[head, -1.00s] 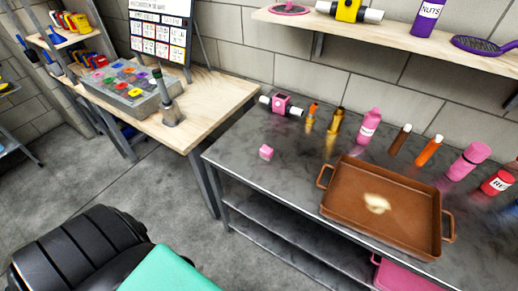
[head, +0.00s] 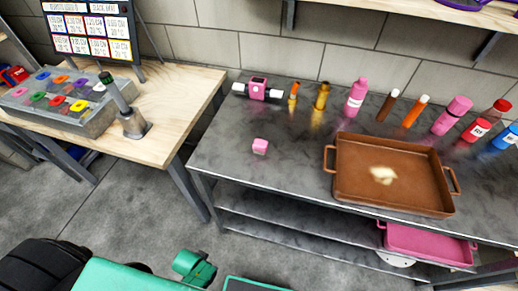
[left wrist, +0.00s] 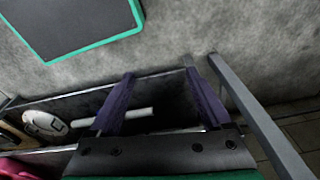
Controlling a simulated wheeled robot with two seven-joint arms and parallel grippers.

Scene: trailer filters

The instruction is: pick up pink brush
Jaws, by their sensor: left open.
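I cannot make out a pink brush for certain in the current views. A purple object (head: 462,4) is cut off at the top right edge of the head view, on the wall shelf. My left gripper (left wrist: 160,78) is open in the left wrist view, with its two dark purple fingers apart. It is above or near a dark shelf, and a white rod (left wrist: 128,114) shows partly between and beyond the fingers. Nothing is seen held. My right gripper is not in view.
A pink tray (head: 430,245) is on the shelf below.

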